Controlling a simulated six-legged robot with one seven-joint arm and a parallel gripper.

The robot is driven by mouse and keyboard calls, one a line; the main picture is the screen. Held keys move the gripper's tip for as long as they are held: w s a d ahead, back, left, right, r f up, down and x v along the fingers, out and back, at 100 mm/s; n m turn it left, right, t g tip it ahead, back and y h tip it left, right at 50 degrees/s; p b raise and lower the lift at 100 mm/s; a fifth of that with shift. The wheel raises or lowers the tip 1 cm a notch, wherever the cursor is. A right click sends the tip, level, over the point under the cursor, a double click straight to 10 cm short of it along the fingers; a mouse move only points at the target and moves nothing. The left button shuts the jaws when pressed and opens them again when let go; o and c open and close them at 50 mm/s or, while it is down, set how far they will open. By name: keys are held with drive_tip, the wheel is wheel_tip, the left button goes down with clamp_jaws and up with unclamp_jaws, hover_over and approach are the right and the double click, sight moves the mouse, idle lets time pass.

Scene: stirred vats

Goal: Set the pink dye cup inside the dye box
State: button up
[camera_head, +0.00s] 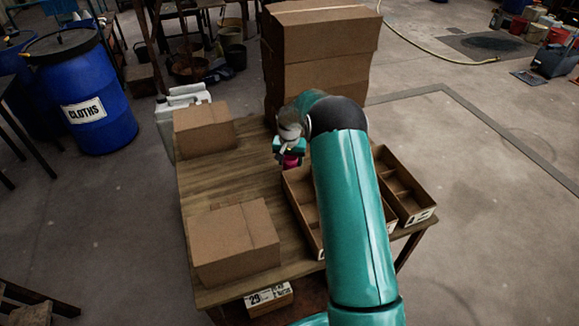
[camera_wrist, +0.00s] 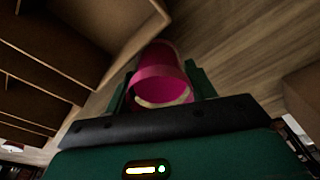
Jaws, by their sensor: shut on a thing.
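The pink dye cup (camera_head: 291,161) is small in the head view, at the back left corner of an open box. In the wrist view the pink cup (camera_wrist: 160,72) lies between the two fingers, with its round opening towards the camera. My gripper (camera_head: 289,150) is shut on it; the fingers also show in the wrist view (camera_wrist: 160,88). The open brown box with dividers (camera_head: 301,205) is partly hidden by my arm. In the wrist view a divided box (camera_wrist: 85,82) is left of the cup, and the cup is outside it. I cannot tell whether the cup touches the table.
A second divided tray (camera_head: 404,190) is right of my arm. Closed cartons stand on the wooden table (camera_head: 205,178) at the front left (camera_head: 233,243) and back left (camera_head: 203,130). Tall stacked cartons (camera_head: 318,60) rise behind my gripper. The table's middle left is clear.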

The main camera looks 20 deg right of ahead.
sight(290, 166)
drive_tip(key=shift+f, duration=1.55)
drive_tip(key=shift+f, duration=0.15)
drive_tip(key=o, duration=0.9)
